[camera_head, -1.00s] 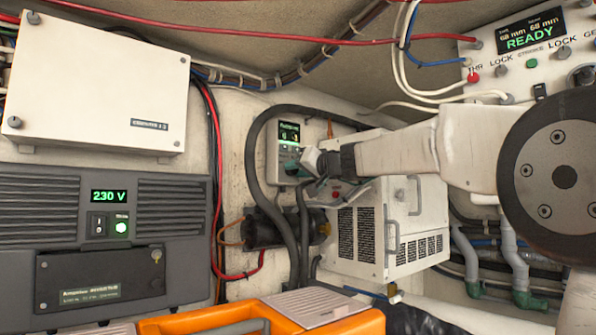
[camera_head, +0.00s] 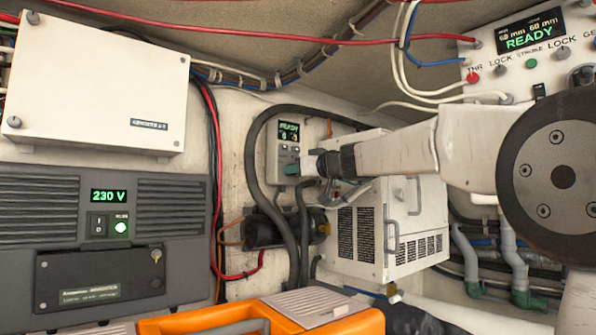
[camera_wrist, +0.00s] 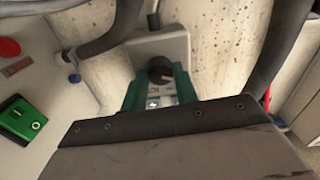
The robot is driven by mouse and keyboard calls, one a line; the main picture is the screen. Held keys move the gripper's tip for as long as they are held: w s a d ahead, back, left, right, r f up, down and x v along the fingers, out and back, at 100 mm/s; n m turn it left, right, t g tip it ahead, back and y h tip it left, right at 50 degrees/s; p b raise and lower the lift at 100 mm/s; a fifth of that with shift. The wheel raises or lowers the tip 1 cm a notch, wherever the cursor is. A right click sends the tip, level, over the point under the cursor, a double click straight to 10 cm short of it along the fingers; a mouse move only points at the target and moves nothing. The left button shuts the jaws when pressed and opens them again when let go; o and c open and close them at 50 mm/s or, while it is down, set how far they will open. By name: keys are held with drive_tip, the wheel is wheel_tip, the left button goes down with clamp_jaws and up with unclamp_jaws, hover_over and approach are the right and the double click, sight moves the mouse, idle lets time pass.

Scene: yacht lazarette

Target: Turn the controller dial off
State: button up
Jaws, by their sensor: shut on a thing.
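The controller (camera_head: 285,133) is a small grey box on the back wall. Its lit display (camera_head: 289,130) reads READY in green. In the wrist view the controller (camera_wrist: 165,45) carries a round black dial (camera_wrist: 159,69). My gripper (camera_head: 292,170) reaches in from the right at the controller's lower part, and hides the dial in the head view. In the wrist view the green fingers of my gripper (camera_wrist: 159,84) stand on either side of the dial, shut on it. The lower part of the controller is partly hidden by the gripper.
A thick black hose (camera_head: 252,165) loops close left of the controller. A white vented unit (camera_head: 400,225) stands below my arm. In the wrist view a green rocker switch (camera_wrist: 22,118) and red button (camera_wrist: 9,48) lie left. An orange case (camera_head: 345,323) stands in front.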

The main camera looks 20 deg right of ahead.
drive_tip(key=shift+f, duration=0.2)
drive_tip(key=o, duration=1)
drive_tip(key=shift+r, duration=0.15)
drive_tip(key=v, duration=0.7)
drive_tip(key=shift+s+d, duration=0.15)
drive_tip(key=shift+s, duration=0.25)
